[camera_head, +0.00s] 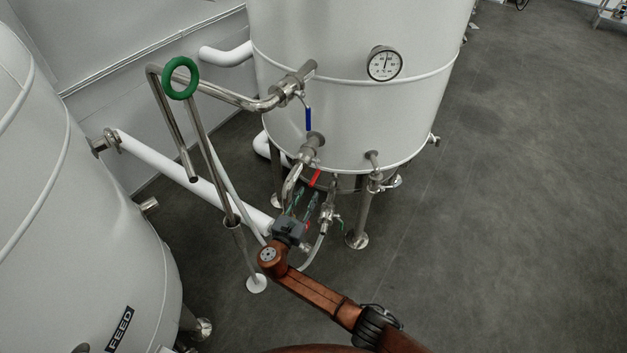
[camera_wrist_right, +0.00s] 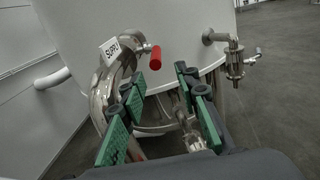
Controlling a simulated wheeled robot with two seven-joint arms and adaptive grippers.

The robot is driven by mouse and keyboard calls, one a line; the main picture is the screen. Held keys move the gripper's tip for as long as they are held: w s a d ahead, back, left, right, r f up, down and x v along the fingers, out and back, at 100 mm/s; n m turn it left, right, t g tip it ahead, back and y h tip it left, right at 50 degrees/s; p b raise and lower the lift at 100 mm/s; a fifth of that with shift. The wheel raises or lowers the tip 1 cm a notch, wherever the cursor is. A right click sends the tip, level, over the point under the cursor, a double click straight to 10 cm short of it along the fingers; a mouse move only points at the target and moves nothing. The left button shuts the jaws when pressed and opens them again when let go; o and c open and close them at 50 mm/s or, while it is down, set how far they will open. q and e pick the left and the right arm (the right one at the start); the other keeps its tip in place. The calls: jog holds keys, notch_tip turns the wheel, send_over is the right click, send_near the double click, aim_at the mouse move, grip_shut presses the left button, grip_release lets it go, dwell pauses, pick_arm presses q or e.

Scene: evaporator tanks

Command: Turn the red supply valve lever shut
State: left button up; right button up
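The red supply valve lever (camera_head: 314,178) hangs from the pipe fitting below the large white tank in the head view. In the right wrist view the red lever (camera_wrist_right: 156,58) points down beside a white tag reading SUPPLY (camera_wrist_right: 111,50). My right gripper (camera_head: 303,203) is just below the lever in the head view. In the wrist view the right gripper (camera_wrist_right: 160,90) is open, its green-padded fingers spread to either side, with the lever beyond the gap and apart from them. My left gripper is not in view.
A blue lever (camera_head: 308,118) is on the upper pipe, and a green ring handle (camera_head: 180,78) stands at the left. Bent pipes and tank legs crowd the gripper. The FEED tank (camera_head: 75,220) is at the left. The floor (camera_head: 500,200) to the right is clear.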

aim_at(312, 181)
jog(key=x, duration=0.2)
jog(key=b+x, duration=0.1)
jog(key=x, duration=0.1)
jog(key=r+x, duration=0.1)
jog(key=x, duration=0.1)
jog(key=shift+w+a+b, duration=0.1)
jog(key=shift+w+b, duration=0.1)
jog(key=shift+b, duration=0.15)
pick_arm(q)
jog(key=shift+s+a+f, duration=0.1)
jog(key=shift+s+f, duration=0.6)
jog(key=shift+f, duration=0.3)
pick_arm(e)
jog(key=shift+w+d, duration=0.3)
jog(key=shift+w, duration=0.3)
jog(key=shift+c, duration=0.3)
grip_shut()
